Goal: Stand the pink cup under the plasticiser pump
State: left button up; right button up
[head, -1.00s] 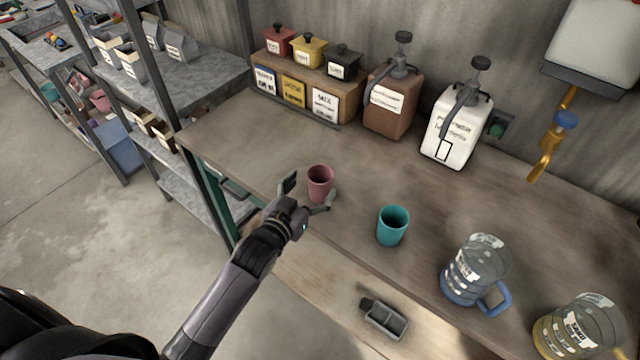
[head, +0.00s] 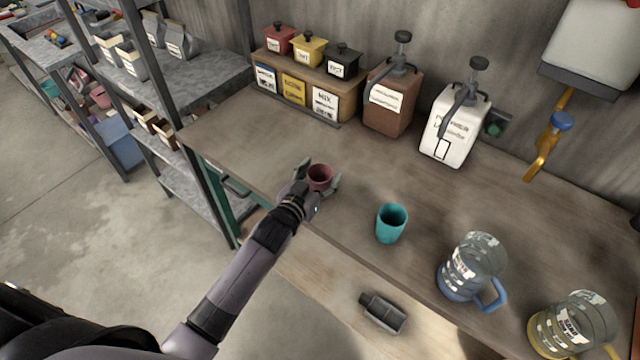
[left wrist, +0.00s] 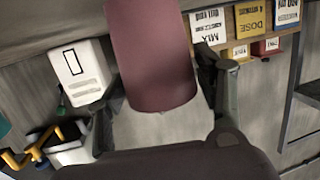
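The pink cup (head: 320,178) stands upright on the workbench (head: 270,150), left of the teal cup. My left gripper (head: 319,176) is around it, one finger on each side. In the left wrist view the pink cup (left wrist: 152,55) fills the space between the fingers, with a narrow gap visible beside the right-hand finger; the gripper looks open. Two pump dispensers stand against the wall: a brown one (head: 388,104) and a white one (head: 453,130). Their labels are too blurred to read surely. The white one also shows in the left wrist view (left wrist: 82,72). My right gripper is not in view.
A teal cup (head: 391,223), a blue-handled jug (head: 470,268) and a yellow-based jug (head: 575,325) stand along the right. Small lidded pots and labelled boxes (head: 295,88) stand at the back left. The bench before the pumps is clear.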

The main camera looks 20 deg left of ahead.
pick_arm(q)
jog(key=c, duration=0.8)
jog(key=shift+r, duration=0.15)
